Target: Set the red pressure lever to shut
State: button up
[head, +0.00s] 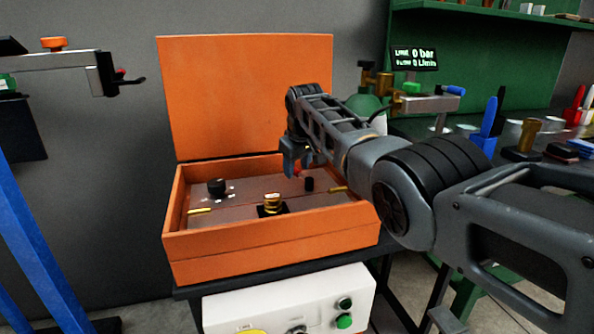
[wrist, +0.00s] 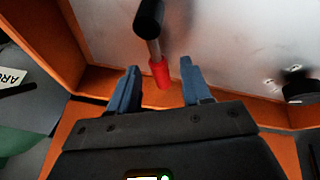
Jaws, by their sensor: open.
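The pressure lever is inside the orange case. In the wrist view its red grip (wrist: 159,73) sits on a short metal rod leading to a black cylinder (wrist: 150,18). In the head view only a small bit of the red grip (head: 298,173) shows beside my gripper, with the black cylinder (head: 308,184) just right of it. My gripper (wrist: 160,66) is open, one finger on each side of the red grip, with visible gaps on both sides. In the head view my gripper (head: 292,163) reaches down into the case, and my arm covers part of its right side.
The orange case (head: 270,244) has its lid (head: 240,95) standing open behind. Its panel holds a black knob (head: 217,187) and a brass fitting (head: 272,202). A display (head: 415,58) reads 0 bar. A white control box (head: 285,303) sits below the case.

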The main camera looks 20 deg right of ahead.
jog(key=shift+w+f, duration=0.2)
jog(key=shift+f, duration=0.25)
grip_shut()
dwell(0.3)
